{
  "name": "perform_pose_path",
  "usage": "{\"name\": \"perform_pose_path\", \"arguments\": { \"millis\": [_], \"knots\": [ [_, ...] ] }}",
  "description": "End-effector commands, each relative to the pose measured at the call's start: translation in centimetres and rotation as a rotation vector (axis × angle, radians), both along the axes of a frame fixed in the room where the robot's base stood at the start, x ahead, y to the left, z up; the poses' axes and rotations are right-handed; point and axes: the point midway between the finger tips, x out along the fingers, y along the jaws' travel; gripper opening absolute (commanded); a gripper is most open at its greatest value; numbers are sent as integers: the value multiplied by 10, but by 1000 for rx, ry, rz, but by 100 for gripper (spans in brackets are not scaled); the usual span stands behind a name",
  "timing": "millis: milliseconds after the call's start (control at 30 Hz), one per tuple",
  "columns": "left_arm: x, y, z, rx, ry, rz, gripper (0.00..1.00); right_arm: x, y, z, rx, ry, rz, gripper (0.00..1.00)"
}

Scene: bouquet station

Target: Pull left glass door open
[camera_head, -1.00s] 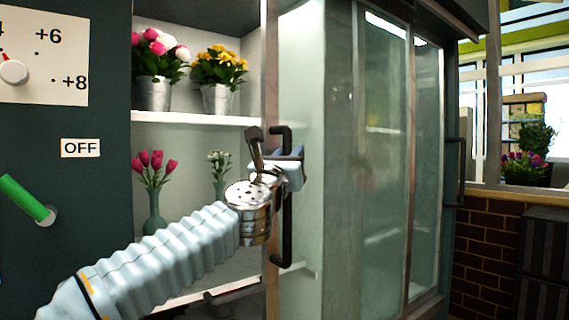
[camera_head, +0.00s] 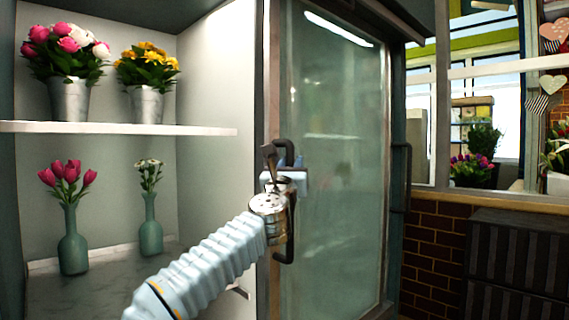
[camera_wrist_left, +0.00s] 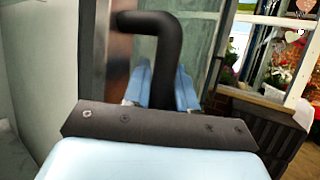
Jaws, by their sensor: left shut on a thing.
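The left glass door (camera_head: 335,210) has a dark frame and a dark bar handle (camera_head: 290,225) near its left edge. It stands to the right of a wide opening onto the cabinet's shelves. My left gripper (camera_head: 287,180) is shut around the handle's upright bar. In the left wrist view the light-blue fingers of the gripper (camera_wrist_left: 162,88) sit on both sides of the black handle (camera_wrist_left: 165,30). The lower part of the handle is hidden there by the gripper body. My right gripper is not in view.
The open shelves hold pink-and-white flowers (camera_head: 68,95) and yellow flowers (camera_head: 147,100) in metal pots on an upper shelf (camera_head: 120,127). Below stand two green vases (camera_head: 72,250) with flowers. Another dark handle (camera_head: 401,175), a brick wall (camera_head: 436,240) and dark crates (camera_head: 515,265) are at right.

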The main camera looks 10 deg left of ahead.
Motion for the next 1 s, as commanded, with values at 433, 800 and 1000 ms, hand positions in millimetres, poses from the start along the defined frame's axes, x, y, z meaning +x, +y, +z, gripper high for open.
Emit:
{"name": "perform_pose_path", "arguments": {
  "millis": [433, 800, 1000],
  "knots": [
    [1, -1, 0, 0, 0, -2, 32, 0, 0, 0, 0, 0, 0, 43],
    [-7, 0, -6, 0, -1, -1, 32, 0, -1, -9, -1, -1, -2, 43],
    [-43, 3, -26, 1, -3, -1, 32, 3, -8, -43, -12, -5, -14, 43]
  ]
}}
